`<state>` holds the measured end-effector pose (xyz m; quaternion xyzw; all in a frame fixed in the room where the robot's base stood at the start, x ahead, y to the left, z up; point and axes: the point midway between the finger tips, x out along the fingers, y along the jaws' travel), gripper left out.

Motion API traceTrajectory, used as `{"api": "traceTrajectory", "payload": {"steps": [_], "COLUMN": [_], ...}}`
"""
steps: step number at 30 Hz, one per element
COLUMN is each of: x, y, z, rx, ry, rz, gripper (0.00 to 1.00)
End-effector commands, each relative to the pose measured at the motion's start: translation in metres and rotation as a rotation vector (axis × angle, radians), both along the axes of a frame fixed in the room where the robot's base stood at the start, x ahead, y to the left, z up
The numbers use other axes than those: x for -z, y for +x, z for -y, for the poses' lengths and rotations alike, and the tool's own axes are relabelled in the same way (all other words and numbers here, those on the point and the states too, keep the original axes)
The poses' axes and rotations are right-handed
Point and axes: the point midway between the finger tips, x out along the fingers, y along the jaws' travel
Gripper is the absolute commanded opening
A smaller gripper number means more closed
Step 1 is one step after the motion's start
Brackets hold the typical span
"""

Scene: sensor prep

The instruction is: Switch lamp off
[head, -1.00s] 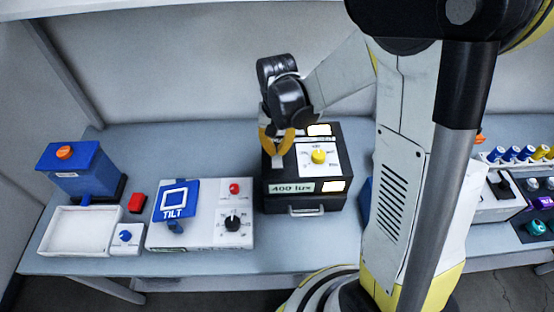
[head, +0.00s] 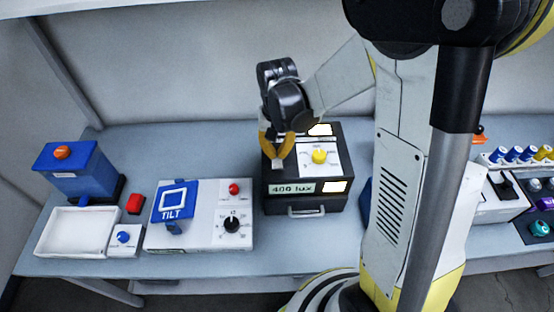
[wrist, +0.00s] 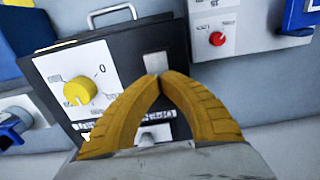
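The lamp box (head: 295,206) is a black case on the bench with a "400 lux" label (head: 291,188) and bright white panels on its top and front. Its white dial plate carries a yellow knob (head: 319,157), which also shows at left in the wrist view (wrist: 80,92). My gripper (head: 278,167) is over the left part of the box's top, left of the knob. In the wrist view its yellow fingers (wrist: 160,78) meet at the tips, with nothing seen between them. A small grey patch (wrist: 157,62) lies just beyond the tips. A pale part (wrist: 155,133) shows between the fingers, partly hidden; I cannot tell whether the tips touch the box.
Left of the box is a white unit (head: 210,238) with a blue TILT plate, red button and black knob. White and dark units with coloured parts stand at right, partly behind my arm.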

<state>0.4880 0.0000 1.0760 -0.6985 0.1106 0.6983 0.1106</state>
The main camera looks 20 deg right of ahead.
Motion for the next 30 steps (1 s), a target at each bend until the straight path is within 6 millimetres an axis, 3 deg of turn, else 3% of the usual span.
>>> {"api": "traceTrajectory", "payload": {"steps": [11,30], "x": [-0.003,-0.059], "y": [0.0,0.0], "z": [0.0,0.0], "rx": [0.0,0.0], "ry": [0.0,0.0], "rz": [0.0,0.0], "gripper": [0.0,0.0]}}
